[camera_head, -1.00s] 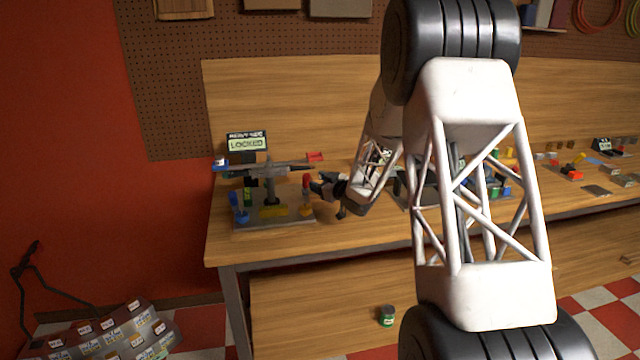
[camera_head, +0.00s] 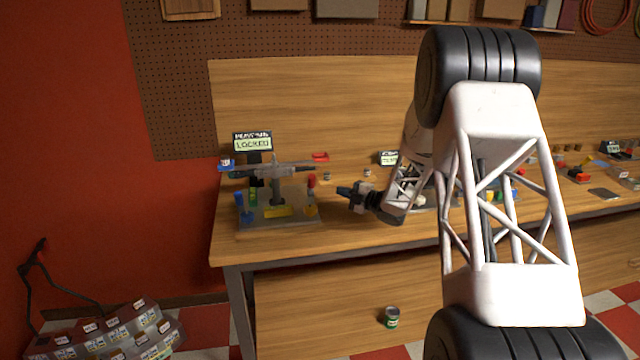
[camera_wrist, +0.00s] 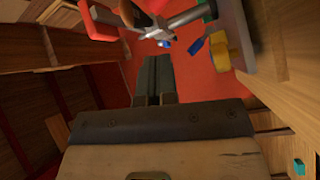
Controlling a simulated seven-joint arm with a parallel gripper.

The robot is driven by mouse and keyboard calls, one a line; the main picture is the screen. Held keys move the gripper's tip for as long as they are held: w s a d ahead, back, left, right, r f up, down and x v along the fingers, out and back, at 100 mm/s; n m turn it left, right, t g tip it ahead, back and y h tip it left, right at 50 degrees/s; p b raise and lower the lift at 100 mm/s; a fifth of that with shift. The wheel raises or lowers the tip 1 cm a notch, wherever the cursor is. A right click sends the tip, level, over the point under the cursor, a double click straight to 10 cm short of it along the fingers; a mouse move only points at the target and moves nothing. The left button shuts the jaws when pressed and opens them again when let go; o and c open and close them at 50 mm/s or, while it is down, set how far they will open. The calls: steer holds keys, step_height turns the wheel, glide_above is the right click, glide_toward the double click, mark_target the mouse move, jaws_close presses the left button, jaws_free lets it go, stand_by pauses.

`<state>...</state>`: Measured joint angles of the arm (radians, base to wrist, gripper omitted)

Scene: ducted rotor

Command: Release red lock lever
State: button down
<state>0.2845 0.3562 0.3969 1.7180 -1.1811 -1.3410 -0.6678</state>
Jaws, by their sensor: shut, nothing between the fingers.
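The rotor rig stands on a grey base plate (camera_head: 250,222) at the left end of the bench, with a grey rotor (camera_head: 275,171) on a post. The red lock lever (camera_head: 311,182) stands about upright on a yellow foot (camera_head: 311,211) at the plate's right side. A display (camera_head: 252,143) behind reads LOCKED. My gripper (camera_head: 342,191) is just right of the lever, apart from it, shut and empty. In the wrist view, the shut fingers (camera_wrist: 153,65) point towards the rig's edge; a red part (camera_wrist: 98,22) shows at the top left, but I cannot tell which it is.
A blue-topped lever (camera_head: 240,203) and a yellow block (camera_head: 278,212) are on the same plate. Other stations stand along the bench to the right, partly hidden by my arm. Bare wood lies in front of my gripper.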

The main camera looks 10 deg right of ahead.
steer(key=s+n, duration=0.1)
steer(key=n, duration=0.1)
steer(key=s+d+n+g+y, duration=0.1)
steer(key=n, duration=0.1)
steer(key=d+f+n+g+y, duration=0.1)
steer(key=n, duration=0.1)
steer(key=shift+s+d+f+n, duration=0.1)
steer(key=shift+s+d+n, duration=0.15)
steer(key=shift+s+n, duration=0.15)
glide_toward(311, 183)
steer(key=s+a+r, duration=0.2)
steer(key=a, duration=0.3)
steer(key=shift+w+a+r, duration=0.1)
steer(key=shift+w+a, duration=0.1)
steer(key=shift+w, duration=0.9)
steer(key=shift+w+a+r, duration=0.1)
steer(key=shift+w+a, duration=0.05)
steer(key=shift+w, duration=1)
steer(key=shift+w+r, duration=0.1)
